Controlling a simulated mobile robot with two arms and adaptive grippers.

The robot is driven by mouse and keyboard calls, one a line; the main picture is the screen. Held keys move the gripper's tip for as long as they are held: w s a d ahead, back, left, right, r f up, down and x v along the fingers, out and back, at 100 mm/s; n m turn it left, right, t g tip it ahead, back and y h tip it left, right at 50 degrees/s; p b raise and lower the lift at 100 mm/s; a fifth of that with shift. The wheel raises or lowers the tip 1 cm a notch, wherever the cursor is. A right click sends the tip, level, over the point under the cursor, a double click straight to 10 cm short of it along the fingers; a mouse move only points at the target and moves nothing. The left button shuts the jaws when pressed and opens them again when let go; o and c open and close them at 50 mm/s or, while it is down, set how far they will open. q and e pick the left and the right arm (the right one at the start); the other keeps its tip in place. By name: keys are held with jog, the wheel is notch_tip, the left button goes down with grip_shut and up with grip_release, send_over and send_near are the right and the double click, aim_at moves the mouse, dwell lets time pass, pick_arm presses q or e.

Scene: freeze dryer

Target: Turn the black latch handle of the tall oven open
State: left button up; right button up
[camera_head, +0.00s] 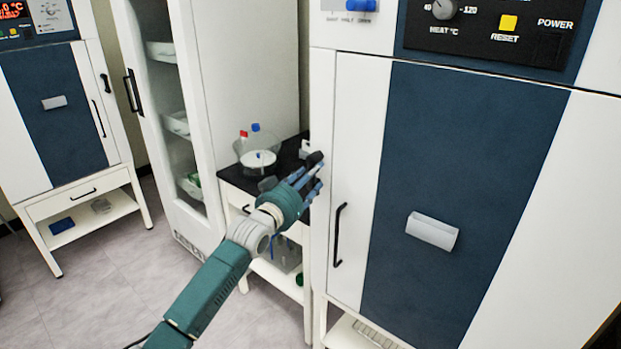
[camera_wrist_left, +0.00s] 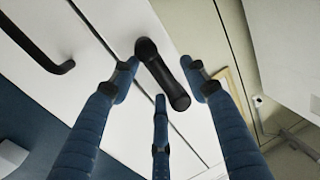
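The tall oven (camera_head: 350,130) is white with a dark blue door panel (camera_head: 450,180), at the right of the head view. Its black latch handle (camera_head: 315,158) is at the door's left edge, partly behind my fingers. In the left wrist view the black latch handle (camera_wrist_left: 163,75) runs slantwise between the fingers. My left gripper (camera_head: 312,174) has its blue fingers spread at the latch. In the left wrist view the left gripper (camera_wrist_left: 163,82) has one fingertip on each side of the latch and a third below; I cannot tell whether they touch it. My right gripper is out of view.
A black bar handle (camera_head: 339,235) is on the oven front below my left gripper. A side table with a black top (camera_head: 290,155) holds glassware (camera_head: 257,150) just left of the gripper. A white cabinet (camera_head: 245,70) stands behind. Floor (camera_head: 110,290) is free at lower left.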

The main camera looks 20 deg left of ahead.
pick_arm(q)
jog(key=s+a, duration=0.2)
jog(key=s, duration=1)
jog(key=shift+w, duration=0.1)
